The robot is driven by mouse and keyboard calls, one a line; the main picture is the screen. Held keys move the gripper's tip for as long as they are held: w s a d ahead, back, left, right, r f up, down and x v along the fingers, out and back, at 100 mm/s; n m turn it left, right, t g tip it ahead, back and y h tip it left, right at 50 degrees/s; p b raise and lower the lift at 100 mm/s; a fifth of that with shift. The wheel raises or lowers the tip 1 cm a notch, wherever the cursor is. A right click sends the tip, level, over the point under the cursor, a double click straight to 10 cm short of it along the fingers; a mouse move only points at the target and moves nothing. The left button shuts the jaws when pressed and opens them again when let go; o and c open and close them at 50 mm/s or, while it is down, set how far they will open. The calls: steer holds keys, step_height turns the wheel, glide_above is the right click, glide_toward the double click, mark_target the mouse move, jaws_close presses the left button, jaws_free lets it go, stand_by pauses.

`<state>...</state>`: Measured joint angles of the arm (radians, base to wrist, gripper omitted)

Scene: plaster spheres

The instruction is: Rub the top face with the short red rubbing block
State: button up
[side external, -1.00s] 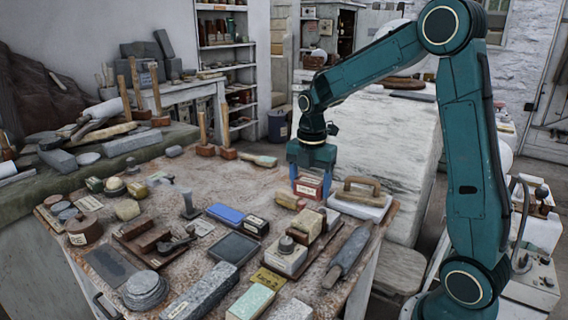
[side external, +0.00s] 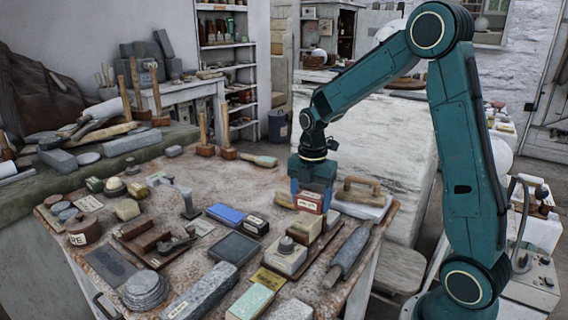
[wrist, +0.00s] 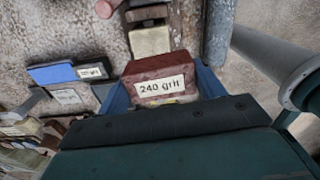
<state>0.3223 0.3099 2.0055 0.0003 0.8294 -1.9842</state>
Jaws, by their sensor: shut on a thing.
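My gripper (side external: 312,184) is at the right part of the cluttered worktable (side external: 236,178), pointing down. Its blue fingers are shut on a short red rubbing block (side external: 309,203) with a white label. In the wrist view the block (wrist: 158,68) sits between the two fingers (wrist: 160,90), and its label reads 240 grit. Whether the block touches the table is hard to tell. A large pale stone block (side external: 368,128) stands behind the table, its upper face partly behind my arm.
A wooden-handled float (side external: 362,190) lies close right of my gripper. Wooden mallets (side external: 203,140) stand at the back left. Some tabletop between is bare.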

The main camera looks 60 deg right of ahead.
mark_target(318, 211)
steer(key=shift+f, duration=0.6)
steer(key=shift+f, duration=0.2)
steer(key=shift+f, duration=0.5)
steer(key=shift+f, duration=0.6)
stand_by(0.4)
steer(key=shift+s, duration=0.1)
steer(key=shift+s+r, duration=0.1)
steer(key=shift+s, duration=0.3)
steer(key=shift+s, duration=0.1)
steer(key=shift+s+d, duration=0.1)
steer(key=shift+s, duration=0.4)
